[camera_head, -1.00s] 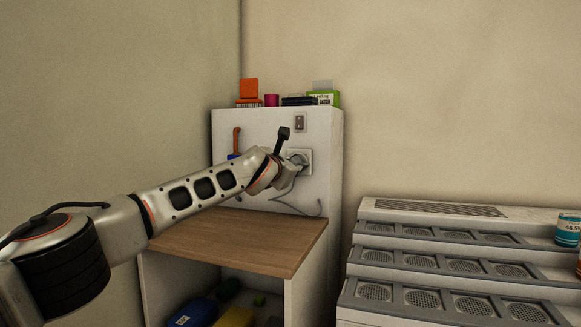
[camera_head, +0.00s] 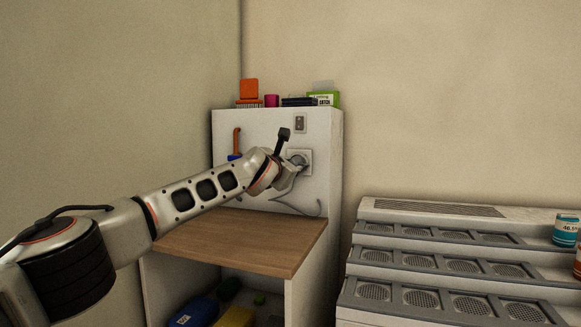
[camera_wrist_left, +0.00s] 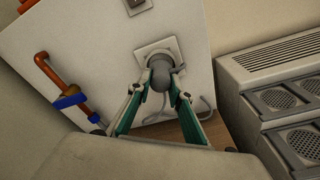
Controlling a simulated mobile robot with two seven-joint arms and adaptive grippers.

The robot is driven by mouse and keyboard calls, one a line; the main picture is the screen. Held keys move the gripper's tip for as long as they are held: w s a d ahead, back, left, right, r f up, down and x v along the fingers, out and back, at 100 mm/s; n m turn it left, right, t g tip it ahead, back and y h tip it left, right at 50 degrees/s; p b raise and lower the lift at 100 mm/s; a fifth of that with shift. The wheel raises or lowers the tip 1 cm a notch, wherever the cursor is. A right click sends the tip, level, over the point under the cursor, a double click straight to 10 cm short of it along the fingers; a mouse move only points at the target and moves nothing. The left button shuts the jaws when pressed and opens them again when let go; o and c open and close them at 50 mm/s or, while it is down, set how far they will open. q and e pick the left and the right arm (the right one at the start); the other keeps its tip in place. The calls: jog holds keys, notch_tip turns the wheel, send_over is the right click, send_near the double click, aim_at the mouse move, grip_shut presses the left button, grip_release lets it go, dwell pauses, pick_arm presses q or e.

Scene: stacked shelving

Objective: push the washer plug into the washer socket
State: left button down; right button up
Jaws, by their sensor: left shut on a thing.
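The washer socket (camera_head: 306,157) is a pale square plate with a round recess on the upright white panel. It also shows in the left wrist view (camera_wrist_left: 146,52). The grey washer plug (camera_wrist_left: 161,75) sits at the socket's round opening, with its front against or inside it; how deep it sits I cannot tell. My left gripper (camera_wrist_left: 160,96) is shut on the plug, one green-sided finger on each side. In the head view the left gripper (camera_head: 292,170) is at the socket and mostly covers the plug. A grey cord (camera_head: 300,207) hangs below. My right gripper is not in view.
A wooden shelf (camera_head: 240,238) juts out below the panel. Boxes (camera_head: 325,98) stand on top. A grey stepped rack (camera_head: 440,235) stands right.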

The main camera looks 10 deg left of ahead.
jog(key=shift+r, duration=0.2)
pick_arm(q)
jog(key=shift+w+b, duration=0.65)
jog(key=shift+b, duration=0.1)
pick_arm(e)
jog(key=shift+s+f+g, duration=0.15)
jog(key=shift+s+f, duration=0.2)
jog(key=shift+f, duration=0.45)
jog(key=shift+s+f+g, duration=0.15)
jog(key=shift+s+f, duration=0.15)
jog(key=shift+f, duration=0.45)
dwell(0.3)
